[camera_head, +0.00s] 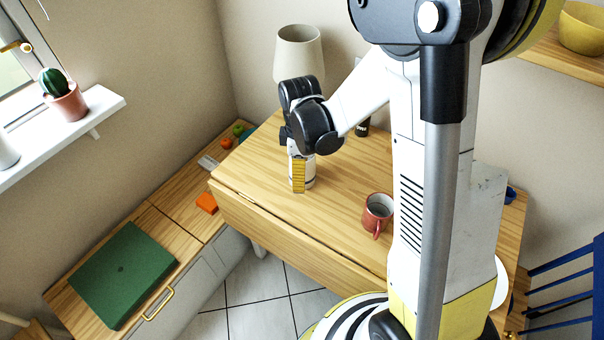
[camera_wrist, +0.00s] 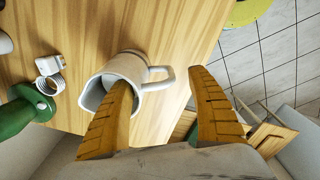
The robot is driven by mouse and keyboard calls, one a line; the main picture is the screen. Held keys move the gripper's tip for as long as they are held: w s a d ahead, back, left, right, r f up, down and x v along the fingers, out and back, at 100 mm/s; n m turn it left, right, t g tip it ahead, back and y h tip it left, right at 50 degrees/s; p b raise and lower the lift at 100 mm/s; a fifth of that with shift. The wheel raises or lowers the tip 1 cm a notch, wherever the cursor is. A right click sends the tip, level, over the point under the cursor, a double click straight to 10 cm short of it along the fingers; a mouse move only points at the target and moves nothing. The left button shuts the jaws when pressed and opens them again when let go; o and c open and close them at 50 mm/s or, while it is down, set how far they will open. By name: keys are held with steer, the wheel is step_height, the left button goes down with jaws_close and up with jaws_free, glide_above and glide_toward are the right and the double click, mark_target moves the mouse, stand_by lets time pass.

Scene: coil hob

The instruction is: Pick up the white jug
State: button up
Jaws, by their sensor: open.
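The white jug (camera_wrist: 125,68) is on the wooden table in the wrist view, its open mouth facing the camera and its handle (camera_wrist: 160,78) to the right. My gripper (camera_wrist: 160,77) is open with yellow ribbed fingers. The left finger overlaps the jug's mouth, and the right finger is beyond the handle, so the handle lies between them in the picture. I cannot tell whether either finger touches the jug. In the head view my gripper (camera_head: 299,176) points down at the jug (camera_head: 309,172), which is mostly hidden behind it.
A red mug (camera_head: 377,213) stands right of the jug on the table (camera_head: 270,205). A lampshade (camera_head: 299,52) is behind. A green bottle-like object (camera_wrist: 24,112) and small white objects (camera_wrist: 48,65) are left of the jug. The table edge lies close to the jug.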

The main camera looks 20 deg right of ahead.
step_height(320, 180, down, 2)
steer(key=shift+f, duration=0.1)
steer(key=shift+r, duration=0.2)
steer(key=shift+c, duration=0.2)
steer(key=c, duration=1.4)
